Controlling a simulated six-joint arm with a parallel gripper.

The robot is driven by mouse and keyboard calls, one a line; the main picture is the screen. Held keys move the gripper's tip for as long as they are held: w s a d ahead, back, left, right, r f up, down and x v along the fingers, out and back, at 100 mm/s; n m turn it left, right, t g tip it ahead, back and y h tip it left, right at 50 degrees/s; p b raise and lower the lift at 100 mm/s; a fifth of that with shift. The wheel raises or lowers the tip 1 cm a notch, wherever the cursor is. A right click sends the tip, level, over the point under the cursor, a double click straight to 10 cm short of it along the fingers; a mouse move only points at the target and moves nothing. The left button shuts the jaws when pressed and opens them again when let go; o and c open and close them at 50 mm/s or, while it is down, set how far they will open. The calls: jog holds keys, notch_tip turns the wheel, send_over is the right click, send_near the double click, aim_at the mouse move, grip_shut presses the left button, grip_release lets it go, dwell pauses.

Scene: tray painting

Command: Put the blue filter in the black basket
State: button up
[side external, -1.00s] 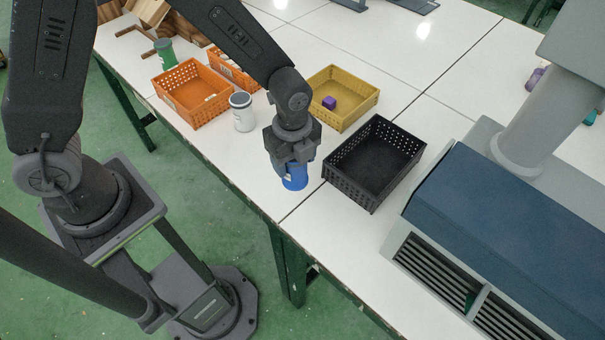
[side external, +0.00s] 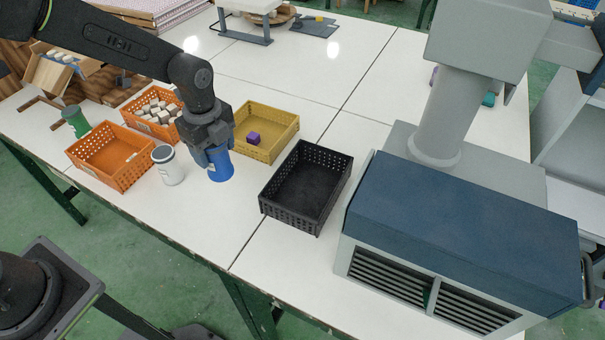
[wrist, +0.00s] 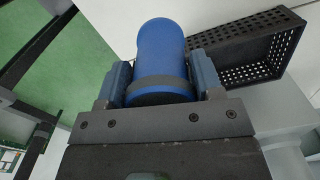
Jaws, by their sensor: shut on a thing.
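The blue filter (side external: 220,166) is a blue cylinder held between the jaws of my gripper (side external: 216,152). In the wrist view the filter (wrist: 161,58) fills the space between the two fingers of my gripper (wrist: 162,82), with a dark band near its near end. In the side view it hangs slightly tilted, over or close to the white table; the exact height is hard to tell. The black basket (side external: 284,215) is empty and stands to the right of the filter, apart from it. Its perforated wall also shows in the wrist view (wrist: 250,72) at the upper right.
A grey-white canister (side external: 170,168) stands just left of the filter. A yellow basket (side external: 284,139) with a purple cube (side external: 253,138) is behind. Orange baskets (side external: 128,176) and a green canister (side external: 75,121) are left. A large blue-topped machine (side external: 450,215) stands right of the black basket.

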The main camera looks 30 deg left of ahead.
jog(key=w+d, duration=0.4)
jog(key=w, duration=0.4)
send_near(301, 201)
jog(key=shift+f, duration=1.25)
jog(key=shift+f, duration=0.15)
jog(key=o, duration=1)
notch_tip(301, 201, up, 12)
jog(key=shift+r, duration=0.2)
